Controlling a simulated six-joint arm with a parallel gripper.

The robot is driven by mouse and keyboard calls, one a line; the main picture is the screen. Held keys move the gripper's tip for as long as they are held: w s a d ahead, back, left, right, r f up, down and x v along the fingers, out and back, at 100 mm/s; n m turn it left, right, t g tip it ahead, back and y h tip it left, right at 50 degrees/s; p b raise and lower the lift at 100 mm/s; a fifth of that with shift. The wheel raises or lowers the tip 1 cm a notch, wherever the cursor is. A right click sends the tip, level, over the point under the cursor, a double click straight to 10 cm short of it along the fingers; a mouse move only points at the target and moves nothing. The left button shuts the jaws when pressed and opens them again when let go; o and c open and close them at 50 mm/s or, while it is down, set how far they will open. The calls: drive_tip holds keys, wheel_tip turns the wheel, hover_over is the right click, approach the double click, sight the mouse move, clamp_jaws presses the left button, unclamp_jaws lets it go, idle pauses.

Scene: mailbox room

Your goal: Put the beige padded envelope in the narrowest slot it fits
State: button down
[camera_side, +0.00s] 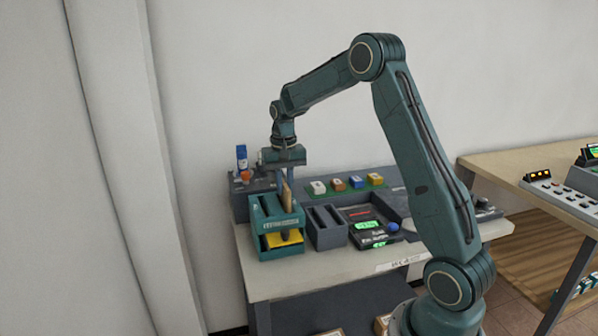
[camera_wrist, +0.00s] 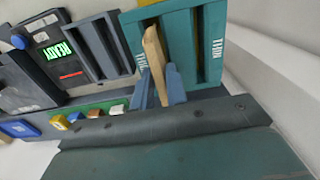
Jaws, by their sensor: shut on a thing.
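The beige padded envelope (camera_side: 287,197) stands upright on edge in my gripper (camera_side: 285,183), at the teal slotted box (camera_side: 279,252). In the wrist view my gripper (camera_wrist: 160,88) is shut on the envelope (camera_wrist: 155,58), with a blue-grey finger on each side. The envelope is in front of or in one of the slots of the teal box (camera_wrist: 208,45); I cannot tell how deep it sits. A grey box with narrower-looking slots (camera_side: 327,231) stands to the right of the teal box, and it also shows in the wrist view (camera_wrist: 98,48).
A device with a green lit display (camera_side: 368,226) and a blue knob (camera_side: 393,227) stands right of the grey box. Several small coloured blocks (camera_side: 355,182) sit on a green strip behind. A blue bottle (camera_side: 241,157) stands at the back left. The wall is close behind.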

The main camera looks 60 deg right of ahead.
drive_tip(key=shift+f, duration=0.55)
drive_tip(key=c, duration=1.1)
unclamp_jaws()
drive_tip(key=shift+r, duration=0.2)
drive_tip(key=shift+r, duration=2.8)
